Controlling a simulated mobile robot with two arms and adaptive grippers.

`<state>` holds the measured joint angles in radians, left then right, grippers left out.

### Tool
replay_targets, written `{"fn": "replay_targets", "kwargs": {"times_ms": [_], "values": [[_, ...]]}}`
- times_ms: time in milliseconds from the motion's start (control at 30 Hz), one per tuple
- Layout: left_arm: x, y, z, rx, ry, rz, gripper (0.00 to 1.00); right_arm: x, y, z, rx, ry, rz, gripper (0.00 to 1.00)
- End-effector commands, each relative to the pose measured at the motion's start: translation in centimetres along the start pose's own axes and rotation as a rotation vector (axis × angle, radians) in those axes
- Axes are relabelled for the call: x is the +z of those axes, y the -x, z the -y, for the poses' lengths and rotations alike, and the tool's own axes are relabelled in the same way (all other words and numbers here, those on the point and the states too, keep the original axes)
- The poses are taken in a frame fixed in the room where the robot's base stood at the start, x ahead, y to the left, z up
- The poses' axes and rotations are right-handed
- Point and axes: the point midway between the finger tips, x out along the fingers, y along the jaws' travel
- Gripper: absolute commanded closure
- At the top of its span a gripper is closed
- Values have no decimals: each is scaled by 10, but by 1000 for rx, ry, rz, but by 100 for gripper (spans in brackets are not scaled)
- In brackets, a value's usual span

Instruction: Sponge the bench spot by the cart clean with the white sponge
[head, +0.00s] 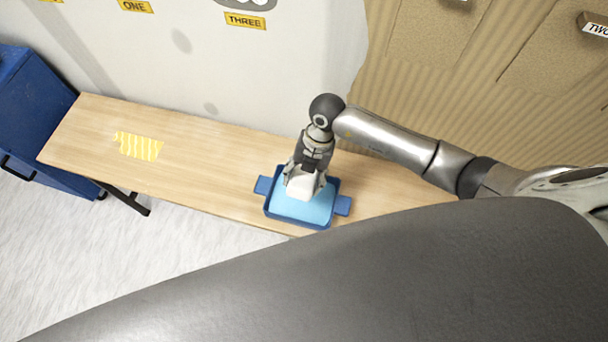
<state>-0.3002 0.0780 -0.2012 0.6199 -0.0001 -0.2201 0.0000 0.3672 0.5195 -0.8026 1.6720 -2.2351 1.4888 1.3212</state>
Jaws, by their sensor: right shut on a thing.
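The white sponge (300,184) is in my right gripper (306,172), which is shut on it and points down. The sponge is over or in a blue tray (342,205) filled with light blue liquid (308,208); I cannot tell how deep it sits. A yellow-and-white striped spot (138,146) lies on the left part of the wooden bench (205,165), on the side of the blue cart (38,105). My left gripper is not in view.
The bench top between the striped spot and the tray is clear. Corrugated brown panelling (400,110) is behind on the right.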

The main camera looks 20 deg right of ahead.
Motion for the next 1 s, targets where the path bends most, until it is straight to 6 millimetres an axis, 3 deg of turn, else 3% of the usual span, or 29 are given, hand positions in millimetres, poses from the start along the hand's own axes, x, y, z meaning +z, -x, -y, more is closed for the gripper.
{"fn": "replay_targets", "kwargs": {"times_ms": [467, 733, 1000], "values": [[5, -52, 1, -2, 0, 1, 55, 14, -53, 8, -1, 3, -1, 67], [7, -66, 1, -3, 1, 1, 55, 21, -78, 12, -2, 3, -1, 67], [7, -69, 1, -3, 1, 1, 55, 22, -82, 12, 0, 4, 0, 67]]}}
